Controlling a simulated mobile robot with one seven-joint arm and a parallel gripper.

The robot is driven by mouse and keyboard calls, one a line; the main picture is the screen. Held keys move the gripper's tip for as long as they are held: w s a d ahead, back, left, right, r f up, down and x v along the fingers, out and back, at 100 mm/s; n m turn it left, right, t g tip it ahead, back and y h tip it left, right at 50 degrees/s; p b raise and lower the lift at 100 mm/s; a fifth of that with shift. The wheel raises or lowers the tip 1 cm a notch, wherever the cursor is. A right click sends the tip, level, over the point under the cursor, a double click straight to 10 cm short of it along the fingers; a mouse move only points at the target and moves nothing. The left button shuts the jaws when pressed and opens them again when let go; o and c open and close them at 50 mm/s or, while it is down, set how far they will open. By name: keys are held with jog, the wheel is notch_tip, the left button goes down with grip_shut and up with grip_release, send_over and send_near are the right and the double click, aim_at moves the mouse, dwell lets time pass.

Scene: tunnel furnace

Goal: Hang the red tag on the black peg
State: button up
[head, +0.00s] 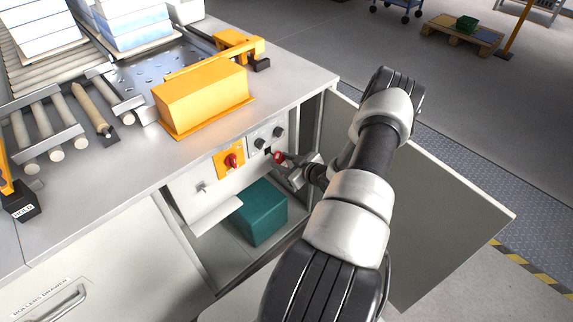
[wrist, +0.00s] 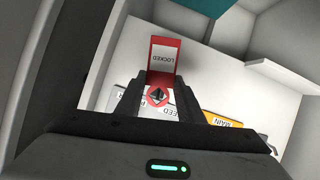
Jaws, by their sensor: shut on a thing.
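My gripper (wrist: 157,103) is shut on the red tag (wrist: 162,56), which carries a white label reading LOCKED. In the head view the tag (head: 279,156) is a small red patch at the fingertips, in front of the control panel inside the open cabinet. A small dark piece, perhaps the black peg (head: 268,151), shows just left of the tag, close to it. In the wrist view a dark pointed shape lies over the tag's red round end between the fingers; I cannot tell whether it is the peg or whether the tag is around it.
A red rotary switch (head: 231,160) sits on a yellow plate (wrist: 222,119) left of the gripper. Black knobs (head: 259,143) are on the panel above. A teal box (head: 262,213) stands on the cabinet floor. The open cabinet door (head: 440,215) is right of my arm.

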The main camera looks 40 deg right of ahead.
jog(key=shift+w+a+f, duration=0.1)
jog(key=shift+w, duration=0.7)
jog(key=shift+b+x, duration=0.8)
jog(key=shift+b, duration=0.25)
jog(key=shift+f, duration=0.1)
jog(key=o, duration=1.1)
jog(key=shift+s, duration=0.1)
jog(key=p, duration=0.3)
send_near(280, 160)
jog(key=v, duration=0.6)
